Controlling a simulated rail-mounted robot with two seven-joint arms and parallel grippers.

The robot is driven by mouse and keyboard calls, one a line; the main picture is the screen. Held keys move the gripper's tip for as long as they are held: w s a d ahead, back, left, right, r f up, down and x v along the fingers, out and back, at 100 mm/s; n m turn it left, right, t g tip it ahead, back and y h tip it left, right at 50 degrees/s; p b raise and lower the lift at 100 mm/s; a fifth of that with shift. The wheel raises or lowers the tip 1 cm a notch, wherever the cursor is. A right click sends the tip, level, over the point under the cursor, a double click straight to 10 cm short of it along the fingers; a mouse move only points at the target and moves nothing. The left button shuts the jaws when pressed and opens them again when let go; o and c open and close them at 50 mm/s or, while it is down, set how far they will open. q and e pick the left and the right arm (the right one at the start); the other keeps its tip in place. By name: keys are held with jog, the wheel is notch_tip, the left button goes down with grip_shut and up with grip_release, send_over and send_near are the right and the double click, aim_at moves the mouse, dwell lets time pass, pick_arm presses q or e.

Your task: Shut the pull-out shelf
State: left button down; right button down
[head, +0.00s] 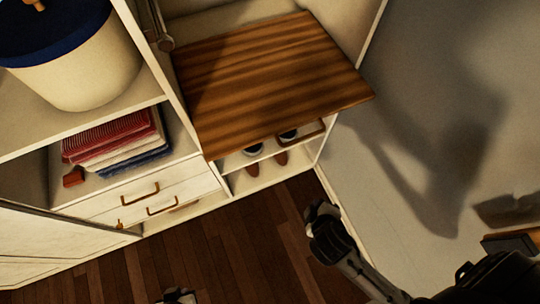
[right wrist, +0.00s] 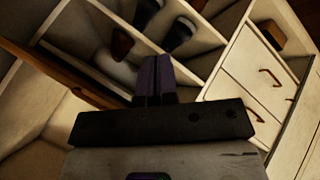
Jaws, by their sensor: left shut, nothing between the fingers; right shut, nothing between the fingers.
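The pull-out shelf (head: 270,78) is a brown wooden board with a striped grain. My left gripper (head: 178,296) shows only partly at the bottom edge of the head view, shut and empty.
Shoes (head: 282,160) stand in the compartment under the shelf. Drawers with handles (head: 140,192), folded cloths (head: 118,145) and a white basket with a blue rim (head: 85,65) are to the left. A bare grey wall (head: 400,120) is on the right. The wood floor (head: 240,250) in front is clear.

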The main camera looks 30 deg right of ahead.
jog(key=w+a+r+n+t+h, duration=0.15)
jog(key=w+r+n+t, duration=0.45)
jog(key=n, duration=0.6)
jog(key=n+t+y+p, duration=0.1)
jog(key=n+t+y, duration=0.4)
jog(key=n, duration=1.1)
send_near(266, 139)
jog(key=shift+h, duration=0.35)
jog(key=w, duration=0.2)
jog(key=w+p, duration=0.1)
jog(key=w, duration=0.3)
jog(key=shift+w+r+p, duration=0.25)
jog(key=shift+r+p, duration=0.05)
jog(key=shift+r, duration=0.05)
jog(key=shift+w+d, duration=0.1)
jog(key=shift+w, duration=0.45)
